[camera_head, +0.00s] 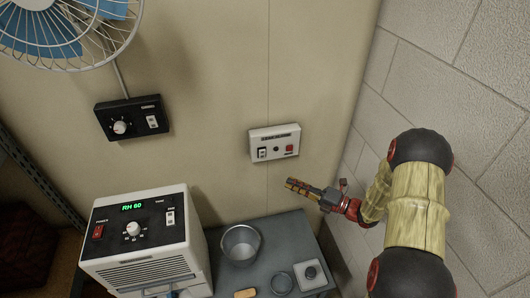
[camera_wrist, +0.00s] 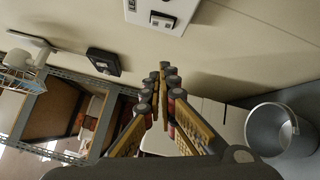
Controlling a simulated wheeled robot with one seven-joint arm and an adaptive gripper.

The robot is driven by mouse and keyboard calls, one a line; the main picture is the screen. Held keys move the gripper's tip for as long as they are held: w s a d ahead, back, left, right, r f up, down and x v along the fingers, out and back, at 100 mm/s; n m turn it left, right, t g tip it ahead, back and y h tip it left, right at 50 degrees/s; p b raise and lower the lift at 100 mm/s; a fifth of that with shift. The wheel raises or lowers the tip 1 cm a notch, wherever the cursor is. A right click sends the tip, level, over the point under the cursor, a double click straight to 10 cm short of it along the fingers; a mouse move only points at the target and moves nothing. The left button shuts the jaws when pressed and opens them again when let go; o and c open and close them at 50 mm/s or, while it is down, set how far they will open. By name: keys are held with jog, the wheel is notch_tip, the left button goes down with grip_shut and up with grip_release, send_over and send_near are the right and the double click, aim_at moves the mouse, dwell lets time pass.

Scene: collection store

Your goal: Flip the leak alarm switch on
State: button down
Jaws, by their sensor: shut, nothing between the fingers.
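A white wall box (camera_head: 274,131) with a small label too fine to read is on the beige wall. It has a black-and-white switch (camera_head: 262,153) at its left and a red button (camera_head: 289,149) at its right. The switch's position is too small to tell. My gripper (camera_head: 291,183) is shut and empty, below the box and apart from it, pointing left. In the wrist view, my gripper's fingertips (camera_wrist: 162,70) meet below the box (camera_wrist: 178,8), which is cut off by the top edge. A switch (camera_wrist: 162,20) shows on it.
A dehumidifier-like white unit (camera_head: 145,248) reading RH 60 stands at the lower left. A black control box (camera_head: 110,128) and a fan (camera_head: 60,35) are on the wall. A grey table (camera_head: 296,243) below holds a bucket (camera_head: 241,258). A block wall (camera_head: 470,80) bounds the right.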

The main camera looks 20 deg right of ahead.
aim_at(262, 154)
jog(key=m, duration=0.1)
jog(key=r+m+t, duration=0.1)
jog(key=shift+w+d+r+m, duration=0.1)
jog(key=shift+d+r+m, duration=0.2)
jog(key=shift+m, duration=0.1)
jog(key=shift+w+d+b+x, duration=0.35)
jog(key=shift+b+x, duration=0.25)
jog(key=shift+x, duration=1.55)
jog(key=shift+w+d+b+x, duration=0.3)
jog(key=shift+b+x, duration=0.35)
jog(key=shift+x, duration=1.5)
jog(key=shift+w+d+b+x, duration=0.35)
jog(key=shift+b+x, duration=0.25)
jog(key=shift+x, duration=1.55)
jog(key=shift+s+r, duration=0.1)
